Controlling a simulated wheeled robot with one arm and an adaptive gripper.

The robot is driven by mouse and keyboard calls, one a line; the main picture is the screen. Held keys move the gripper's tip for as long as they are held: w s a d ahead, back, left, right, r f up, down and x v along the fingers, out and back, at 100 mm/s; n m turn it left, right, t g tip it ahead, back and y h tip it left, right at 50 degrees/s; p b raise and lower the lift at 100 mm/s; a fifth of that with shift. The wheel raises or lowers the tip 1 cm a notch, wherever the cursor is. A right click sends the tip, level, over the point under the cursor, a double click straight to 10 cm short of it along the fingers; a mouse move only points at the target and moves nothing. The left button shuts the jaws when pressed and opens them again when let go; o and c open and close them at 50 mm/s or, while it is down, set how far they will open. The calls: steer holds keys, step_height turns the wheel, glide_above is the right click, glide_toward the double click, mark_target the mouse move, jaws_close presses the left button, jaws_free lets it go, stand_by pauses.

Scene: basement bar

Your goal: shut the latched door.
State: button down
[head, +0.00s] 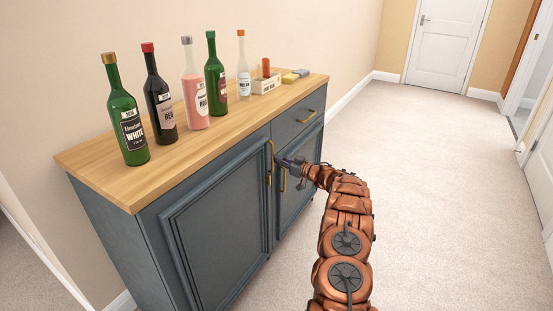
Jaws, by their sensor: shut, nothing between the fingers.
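A dark blue-grey cabinet with a wooden top (170,165) stands against the left wall. Its left door (222,222) and right door (303,185) are panelled, and both look shut or nearly so; I cannot tell whether either is slightly ajar. A brass handle (270,164) is upright on the left door, and another handle (284,181) is on the right door. My gripper (281,161) is shut and empty, at the front of the cabinet close to these handles. Whether it touches the cabinet is too small to tell. The arm hides part of the right door.
Several bottles (216,80) and a small box (266,84) stand on the cabinet top. A drawer (298,117) is above the right door. Open carpet (440,170) lies to the right. A white room door (446,45) at the back looks shut.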

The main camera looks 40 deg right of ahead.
steer(key=d+v, duration=0.1)
steer(key=v, duration=1.1)
steer(key=w+a+r+m+h, duration=0.25)
steer(key=w+r+h, duration=0.35)
steer(key=w+r, duration=0.5)
steer(key=s+a+r+m+g+h, duration=0.2)
steer(key=a+r+m+g+h, duration=0.15)
steer(key=a+r, duration=0.3)
steer(key=s+a+f+g, duration=0.2)
steer(key=s+a+g, duration=0.3)
steer(key=s+a, duration=0.7)
steer(key=s+a+f+g, duration=0.2)
steer(key=s+a+g, duration=0.2)
steer(key=s+a, duration=0.75)
steer(key=s+a+f+n+g+y, duration=0.1)
steer(key=s+a+g, duration=0.2)
steer(key=s+a, duration=0.55)
steer(key=s+a+n+g+y, duration=0.1)
steer(key=s+a+g+y, duration=0.15)
steer(key=s, duration=1.15)
steer(key=s+a+f+g, duration=0.1)
steer(key=s+a+g, duration=0.1)
steer(key=s+a, duration=0.65)
steer(key=d+r+t+p, duration=0.1)
steer(key=d+r+p, duration=0.2)
steer(key=r+p, duration=1.2)
step_height(320, 180, up, 2)
steer(key=shift+s+r+p, duration=0.1)
steer(key=shift+s+p, duration=0.15)
steer(key=shift+p, duration=0.05)
